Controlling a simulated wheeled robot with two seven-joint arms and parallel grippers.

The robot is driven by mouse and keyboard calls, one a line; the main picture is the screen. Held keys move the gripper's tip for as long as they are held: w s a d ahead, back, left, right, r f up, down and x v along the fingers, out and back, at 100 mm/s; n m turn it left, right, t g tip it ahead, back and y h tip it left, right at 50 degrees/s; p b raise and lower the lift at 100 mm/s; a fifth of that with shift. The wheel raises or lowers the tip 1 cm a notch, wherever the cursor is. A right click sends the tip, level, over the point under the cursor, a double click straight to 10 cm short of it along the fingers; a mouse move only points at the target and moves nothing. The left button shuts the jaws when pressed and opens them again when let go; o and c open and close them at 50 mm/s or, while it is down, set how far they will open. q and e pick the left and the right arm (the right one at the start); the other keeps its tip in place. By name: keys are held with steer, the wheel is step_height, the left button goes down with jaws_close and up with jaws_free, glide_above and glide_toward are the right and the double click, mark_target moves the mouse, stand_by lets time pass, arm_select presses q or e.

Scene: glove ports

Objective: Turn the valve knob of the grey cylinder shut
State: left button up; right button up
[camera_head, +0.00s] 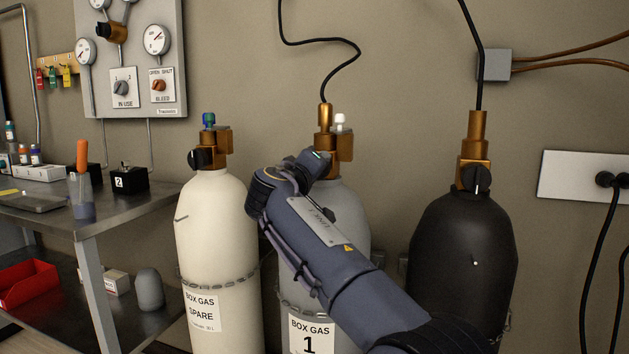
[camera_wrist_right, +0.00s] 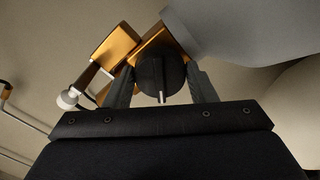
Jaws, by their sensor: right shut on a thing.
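The grey cylinder (camera_head: 347,220) stands in the middle of the head view, labelled BOX GAS 1, with a brass valve (camera_head: 325,118) and a black hose on top. My right arm comes in from the lower right and hides its valve knob there. In the right wrist view the black round knob (camera_wrist_right: 161,76) sits on the brass body, with the grey shoulder (camera_wrist_right: 235,30) beside it. My right gripper (camera_wrist_right: 162,88) is shut on the knob, one finger on each side. A pale pointer mark on the knob points toward the gripper's palm. My left gripper is in neither view.
A cream spare cylinder (camera_head: 217,240) stands at left, a black cylinder (camera_head: 462,245) at right. Both have black knobs. A metal bench (camera_head: 110,212) is at far left, and a gauge panel (camera_head: 140,95) hangs on the wall above. Chains cross the cylinders.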

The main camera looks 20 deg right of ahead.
steer(key=m+b, duration=0.2)
steer(key=m, duration=0.3)
steer(key=shift+f+m+b, duration=0.15)
steer(key=shift+m+b, duration=0.15)
steer(key=shift+b, duration=0.1)
steer(key=m+b, duration=0.1)
steer(key=m, duration=0.4)
steer(key=shift+b, duration=0.3)
steer(key=o, duration=1)
steer(key=shift+c, duration=0.2)
steer(key=shift+s, duration=0.1)
